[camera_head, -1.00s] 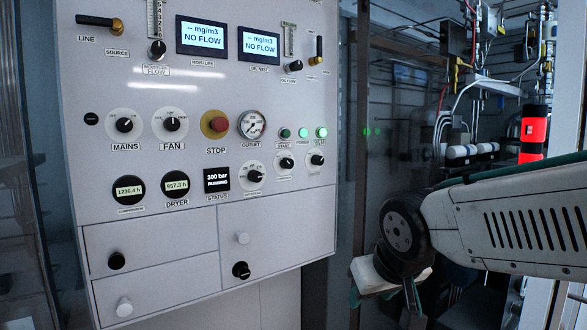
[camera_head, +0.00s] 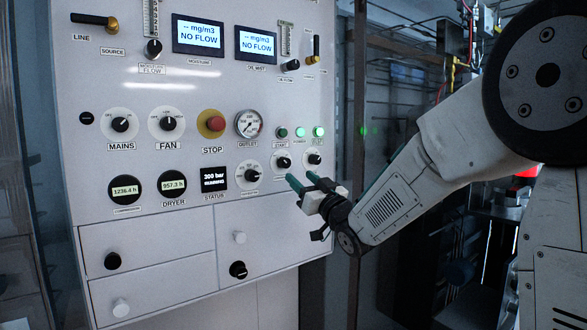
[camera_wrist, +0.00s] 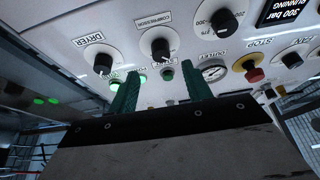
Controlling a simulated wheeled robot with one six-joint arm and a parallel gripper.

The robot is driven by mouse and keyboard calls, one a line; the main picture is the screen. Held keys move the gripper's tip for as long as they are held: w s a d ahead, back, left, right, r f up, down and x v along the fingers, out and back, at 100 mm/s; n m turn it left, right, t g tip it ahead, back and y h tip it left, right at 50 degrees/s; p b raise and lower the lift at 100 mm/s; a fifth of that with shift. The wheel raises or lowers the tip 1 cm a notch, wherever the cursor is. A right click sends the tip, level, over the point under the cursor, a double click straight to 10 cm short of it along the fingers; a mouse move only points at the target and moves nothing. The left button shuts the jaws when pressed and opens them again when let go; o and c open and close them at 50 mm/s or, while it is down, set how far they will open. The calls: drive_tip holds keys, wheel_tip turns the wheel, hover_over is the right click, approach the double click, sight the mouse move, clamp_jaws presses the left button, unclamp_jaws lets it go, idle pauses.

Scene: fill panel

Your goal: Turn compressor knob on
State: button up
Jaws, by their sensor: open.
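The compressor knob (camera_wrist: 160,48) is a black knob on a white round plate, with its label beside it in the wrist view. In the head view it is the middle knob (camera_head: 283,163) of the lower right row. My gripper (camera_head: 303,179) is open and empty, its green fingers pointing at the panel just below and right of this knob. In the wrist view the fingers (camera_wrist: 159,70) are spread, with the knob beyond the gap between their tips. No contact is visible. I cannot tell the knob's exact setting.
The dryer knob (camera_head: 314,158) is close on the right, and another selector knob (camera_head: 252,169) is on the left. Green lamps (camera_head: 300,132), the outlet gauge (camera_head: 249,124) and the red stop button (camera_head: 214,124) sit above. Drawers (camera_head: 270,225) with knobs lie below.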

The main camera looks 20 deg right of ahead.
sight(287, 165)
drive_tip(key=x, duration=0.6)
drive_tip(key=shift+w+a+r, duration=0.1)
drive_tip(key=shift+w+r, duration=0.05)
drive_tip(key=shift+w, duration=0.1)
drive_tip(key=c, duration=1)
